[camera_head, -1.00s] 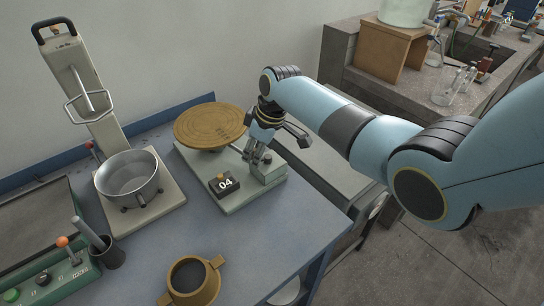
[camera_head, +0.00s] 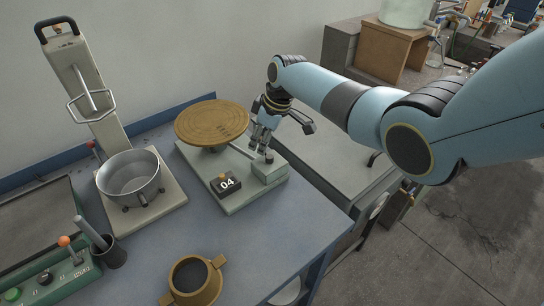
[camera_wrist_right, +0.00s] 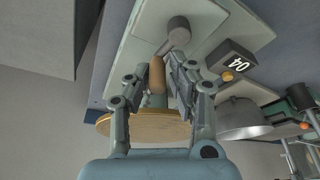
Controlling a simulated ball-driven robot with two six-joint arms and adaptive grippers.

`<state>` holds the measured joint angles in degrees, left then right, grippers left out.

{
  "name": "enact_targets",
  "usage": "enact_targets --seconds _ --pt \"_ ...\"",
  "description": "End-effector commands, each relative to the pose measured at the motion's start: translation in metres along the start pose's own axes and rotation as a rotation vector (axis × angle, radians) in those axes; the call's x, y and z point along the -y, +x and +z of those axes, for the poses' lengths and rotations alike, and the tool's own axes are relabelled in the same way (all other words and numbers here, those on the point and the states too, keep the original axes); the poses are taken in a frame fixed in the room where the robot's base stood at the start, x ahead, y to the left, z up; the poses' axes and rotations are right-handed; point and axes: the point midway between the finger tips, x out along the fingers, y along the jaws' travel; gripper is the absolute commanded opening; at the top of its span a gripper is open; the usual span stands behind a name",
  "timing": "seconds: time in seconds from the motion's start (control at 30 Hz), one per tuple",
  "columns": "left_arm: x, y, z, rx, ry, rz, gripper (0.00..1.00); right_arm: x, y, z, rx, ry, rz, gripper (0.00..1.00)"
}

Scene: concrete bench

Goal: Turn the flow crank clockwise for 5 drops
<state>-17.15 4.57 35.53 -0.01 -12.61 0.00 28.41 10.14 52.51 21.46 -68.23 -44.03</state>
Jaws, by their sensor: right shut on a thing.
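The flow table is a pale green base (camera_head: 232,197) with a round brass disc (camera_head: 211,121) on top. Its counter (camera_head: 225,184) reads 04. The crank stands at the base's right end; its metal hub (camera_wrist_right: 178,29) and wooden handle (camera_wrist_right: 157,75) show in the right wrist view. My right gripper (camera_head: 261,147) is at the crank, and in the right wrist view the gripper (camera_wrist_right: 161,68) is shut with its fingers on both sides of the wooden handle. In the head view the fingers mostly hide the handle. My left gripper is not in view.
A metal bowl (camera_head: 130,178) on a stand is left of the flow table. A brass mould with two lugs (camera_head: 194,281) sits at the front. A green control panel (camera_head: 50,276) is at lower left. The bench's right edge is close to the crank.

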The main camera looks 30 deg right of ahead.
Motion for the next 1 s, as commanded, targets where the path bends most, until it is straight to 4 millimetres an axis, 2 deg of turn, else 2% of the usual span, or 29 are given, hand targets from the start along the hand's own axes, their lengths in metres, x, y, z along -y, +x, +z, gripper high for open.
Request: enact_targets --seconds 0.03,0.1,0.3,0.57,0.6,0.77,0.8,1.0 --pt "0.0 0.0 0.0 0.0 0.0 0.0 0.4 -0.009 0.0 0.013 0.021 -0.001 0.01 0.03" --pt "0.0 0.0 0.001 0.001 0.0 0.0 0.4 -0.012 -0.001 0.019 0.022 -0.001 0.009 0.0" --pt "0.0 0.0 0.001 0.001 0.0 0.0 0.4 -0.015 -0.004 0.036 0.023 -0.001 0.005 0.0" --pt "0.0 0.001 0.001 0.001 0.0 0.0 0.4 -0.015 -0.005 0.037 0.021 0.0 0.003 0.0" --pt "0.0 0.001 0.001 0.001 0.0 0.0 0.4 -0.015 -0.004 0.037 0.021 0.0 0.002 0.2" --pt "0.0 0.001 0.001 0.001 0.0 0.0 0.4 -0.014 -0.005 0.036 0.019 0.001 0.001 0.41" --pt "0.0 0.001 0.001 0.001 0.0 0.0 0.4 -0.014 -0.005 0.036 0.019 0.001 0.001 0.43" --pt "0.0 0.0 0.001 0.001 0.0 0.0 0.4 -0.014 -0.005 0.034 0.015 0.001 0.0 0.43"
